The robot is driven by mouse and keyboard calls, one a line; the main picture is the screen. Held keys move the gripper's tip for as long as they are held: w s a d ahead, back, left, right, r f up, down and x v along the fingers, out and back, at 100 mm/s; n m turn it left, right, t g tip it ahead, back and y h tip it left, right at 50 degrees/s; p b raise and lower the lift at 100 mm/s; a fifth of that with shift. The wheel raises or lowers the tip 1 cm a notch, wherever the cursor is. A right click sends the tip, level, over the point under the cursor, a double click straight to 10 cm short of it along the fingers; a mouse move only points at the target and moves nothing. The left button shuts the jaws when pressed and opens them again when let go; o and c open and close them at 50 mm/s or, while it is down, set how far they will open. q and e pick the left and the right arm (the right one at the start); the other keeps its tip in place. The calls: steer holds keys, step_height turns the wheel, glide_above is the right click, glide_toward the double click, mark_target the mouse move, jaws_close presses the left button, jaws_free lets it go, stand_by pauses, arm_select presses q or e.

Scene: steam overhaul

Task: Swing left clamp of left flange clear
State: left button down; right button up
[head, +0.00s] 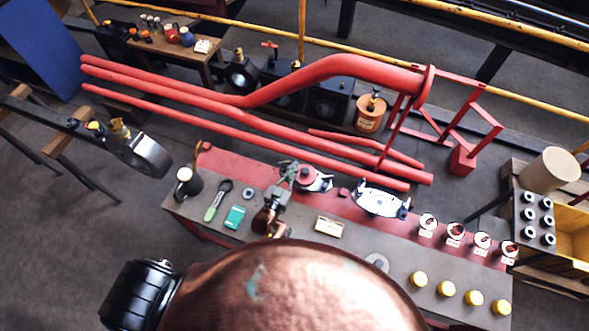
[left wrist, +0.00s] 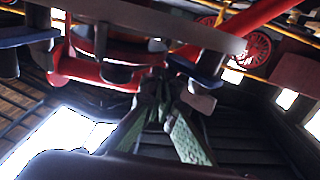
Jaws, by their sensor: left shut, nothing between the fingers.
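The left flange (head: 311,178) is a silvery plate with a red round part on it, at the back of the bench. In the left wrist view I see its grey rim (left wrist: 165,22) from below. My left gripper (head: 287,172) is shut and empty at the flange's left side, and its green fingers show in the left wrist view (left wrist: 160,105). It hides most of the left clamp in the head view. A dark clamp with a blue part (left wrist: 198,75) is close beside the fingertips; I cannot tell whether they touch. My right gripper is not in view.
A second silvery flange (head: 379,201) lies to the right. Red pipes (head: 260,118) run behind the bench.

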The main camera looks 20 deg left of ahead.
arm_select(q)
steer(key=shift+w, duration=0.2)
stand_by(0.4)
steer(key=s+a, duration=0.1)
steer(key=s, duration=1.1)
steer(key=shift+a, duration=0.25)
